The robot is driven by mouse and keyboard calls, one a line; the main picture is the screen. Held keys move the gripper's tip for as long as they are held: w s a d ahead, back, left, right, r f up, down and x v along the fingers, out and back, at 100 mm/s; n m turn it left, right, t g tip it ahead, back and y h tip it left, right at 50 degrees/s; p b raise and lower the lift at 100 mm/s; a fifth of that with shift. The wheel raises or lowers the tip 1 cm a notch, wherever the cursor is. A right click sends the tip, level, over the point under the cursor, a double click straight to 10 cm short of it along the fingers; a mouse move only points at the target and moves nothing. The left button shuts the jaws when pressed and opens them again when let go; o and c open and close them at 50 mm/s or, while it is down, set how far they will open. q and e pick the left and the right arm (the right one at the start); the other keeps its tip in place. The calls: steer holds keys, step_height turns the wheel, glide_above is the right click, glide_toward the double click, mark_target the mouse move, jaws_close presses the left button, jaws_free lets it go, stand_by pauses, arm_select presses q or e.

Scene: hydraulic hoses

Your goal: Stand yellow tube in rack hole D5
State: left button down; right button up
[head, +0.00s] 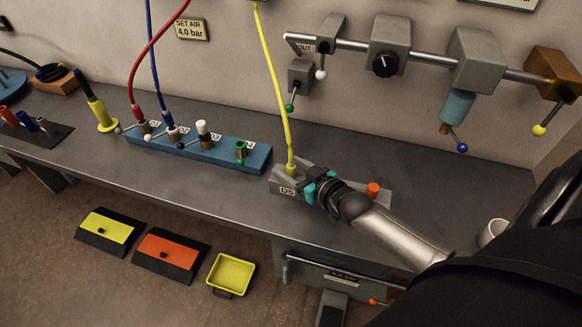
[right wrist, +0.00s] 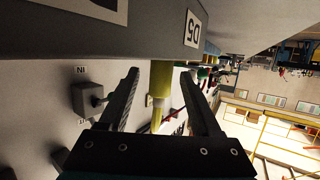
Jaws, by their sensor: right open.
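The yellow tube (head: 273,85) hangs from the top of the view, and its lower end with a yellow fitting (head: 291,168) stands upright at the grey block labelled D5 (head: 284,188). The fitting looks seated in the block, though the hole itself is hidden. My right gripper (head: 311,182) is just right of the fitting, low over the block. In the right wrist view its two fingers are open, with the yellow fitting (right wrist: 160,85) showing between them; I cannot tell whether they touch it. The D5 label (right wrist: 193,28) is close by. My left gripper is not in view.
A blue rack (head: 200,151) with red, blue, white and green fittings stands left of the block. An orange-red peg (head: 373,189) is on the right. A pipe with valves (head: 390,45) runs along the wall above.

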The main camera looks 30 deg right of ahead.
steer(key=shift+s, duration=0.1)
steer(key=p+v, duration=0.2)
steer(key=v, duration=1.3)
steer(key=shift+a, duration=0.1)
stand_by(0.4)
